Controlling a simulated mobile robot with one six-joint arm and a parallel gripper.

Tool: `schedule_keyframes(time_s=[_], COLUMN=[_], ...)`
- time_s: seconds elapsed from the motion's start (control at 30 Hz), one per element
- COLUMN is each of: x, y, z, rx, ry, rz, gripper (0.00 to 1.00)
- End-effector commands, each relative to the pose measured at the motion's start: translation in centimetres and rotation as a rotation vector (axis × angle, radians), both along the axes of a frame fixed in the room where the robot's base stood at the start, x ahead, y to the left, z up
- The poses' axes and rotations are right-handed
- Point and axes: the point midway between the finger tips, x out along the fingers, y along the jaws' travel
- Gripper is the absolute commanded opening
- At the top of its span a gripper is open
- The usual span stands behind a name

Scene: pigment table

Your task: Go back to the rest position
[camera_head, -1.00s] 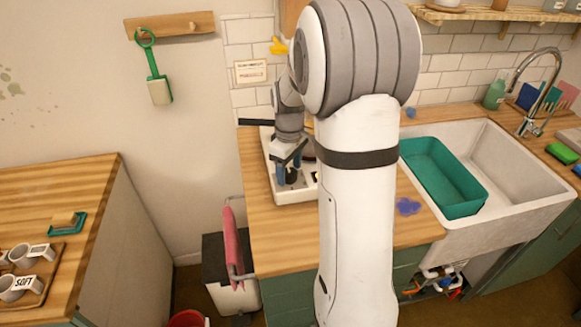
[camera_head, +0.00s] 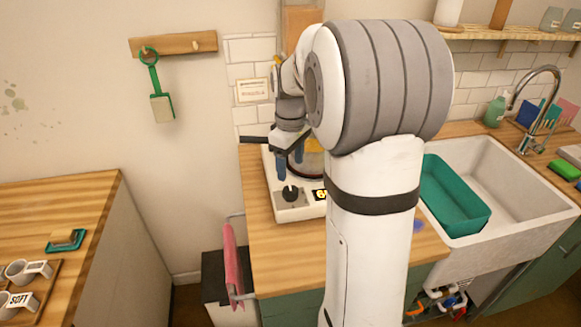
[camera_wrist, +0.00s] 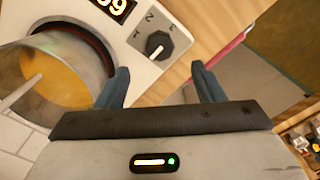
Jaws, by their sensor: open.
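My gripper (camera_head: 296,166) is raised above the front left of a white hotplate device (camera_head: 292,212) on the wooden counter. In the wrist view my gripper (camera_wrist: 163,85) has its two blue fingers apart with nothing between them. The device's black knob (camera_head: 290,193) and lit display (camera_head: 320,195) show below the gripper. The knob (camera_wrist: 158,45) also shows beyond the fingers in the wrist view. A pot with yellow-orange contents (camera_wrist: 60,75) and a pale rod stands on the device. My arm hides part of the device and pot in the head view.
A white sink (camera_head: 520,190) with a teal basin (camera_head: 450,195) is to the right. A pink cloth (camera_head: 232,265) hangs at the counter's left end. A second wooden counter (camera_head: 60,205) with cups stands at left, across a gap. A green-handled tool (camera_head: 161,105) hangs on the wall.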

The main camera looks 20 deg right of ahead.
Motion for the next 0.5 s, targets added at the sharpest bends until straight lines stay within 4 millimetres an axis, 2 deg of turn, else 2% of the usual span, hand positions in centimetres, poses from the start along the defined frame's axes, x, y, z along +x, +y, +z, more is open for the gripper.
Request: schedule_keyframes(time_s=[0.37, 0.5], x=[-0.2, -2.1], y=[0.2, 1.6], z=[0.1, 1.2], rx=[-0.001, -0.006], ry=[-0.004, -0.031], rz=[-0.005, -0.058], gripper=[0.62, 0.62])
